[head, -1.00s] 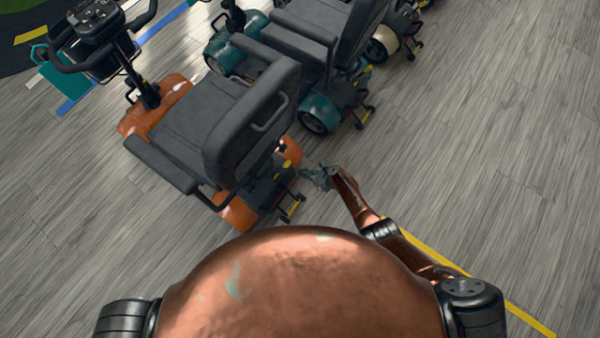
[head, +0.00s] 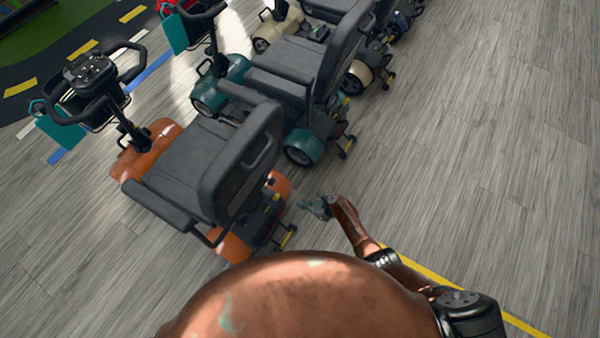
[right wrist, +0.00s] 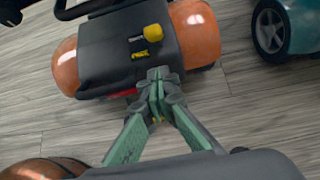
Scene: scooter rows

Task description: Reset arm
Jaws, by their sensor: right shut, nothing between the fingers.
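My right arm reaches forward in the head view, and its gripper (head: 318,206) is just right of the rear of the orange scooter (head: 232,247). In the right wrist view the gripper (right wrist: 158,82) has its green fingers together, shut and empty. I cannot tell whether the fingertips touch the housing. My left gripper is not in view.
A teal scooter (head: 303,146) stands beyond the orange one, with cream scooters farther back. A yellow floor line (head: 410,262) runs under my right arm. The wood-look floor (head: 480,150) to the right is clear. A dark track mat (head: 95,40) lies at the top left.

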